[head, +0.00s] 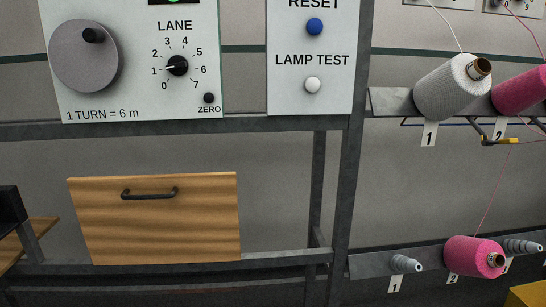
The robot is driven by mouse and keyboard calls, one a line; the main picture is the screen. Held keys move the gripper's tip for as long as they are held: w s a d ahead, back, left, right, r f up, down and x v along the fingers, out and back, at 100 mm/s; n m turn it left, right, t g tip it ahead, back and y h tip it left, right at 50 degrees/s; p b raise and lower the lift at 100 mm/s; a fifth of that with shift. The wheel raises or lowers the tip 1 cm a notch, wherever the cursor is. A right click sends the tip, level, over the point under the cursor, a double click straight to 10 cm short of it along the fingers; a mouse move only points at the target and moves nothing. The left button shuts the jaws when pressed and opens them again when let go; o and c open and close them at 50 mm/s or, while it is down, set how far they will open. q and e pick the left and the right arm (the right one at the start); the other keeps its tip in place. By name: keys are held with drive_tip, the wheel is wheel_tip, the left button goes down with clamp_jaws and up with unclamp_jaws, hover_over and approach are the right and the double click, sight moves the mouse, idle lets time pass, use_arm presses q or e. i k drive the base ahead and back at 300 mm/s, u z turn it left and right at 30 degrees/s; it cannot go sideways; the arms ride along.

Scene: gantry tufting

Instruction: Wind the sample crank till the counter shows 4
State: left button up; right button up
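The sample crank is a grey disc (84,56) with a black knob (93,35) near its upper right, on a pale panel at the upper left. The label "1 TURN = 6 m" is printed below it. The counter (174,1) is cut off by the top edge; only a green sliver on black shows, so its number cannot be read. A black ZERO button (209,98) sits at the panel's lower right. Neither gripper is in view.
The LANE dial (177,66) points at about 1. RESET is a blue button (315,27); LAMP TEST is a white one (312,85). A wooden drawer (153,232) is below. White (452,88) and pink (475,257) yarn cones stand on racks at right.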

sight(86, 56)
drive_tip(key=z, duration=0.8)
drive_tip(key=k, duration=0.15)
drive_tip(key=u, duration=1.6)
drive_tip(key=i, duration=0.25)
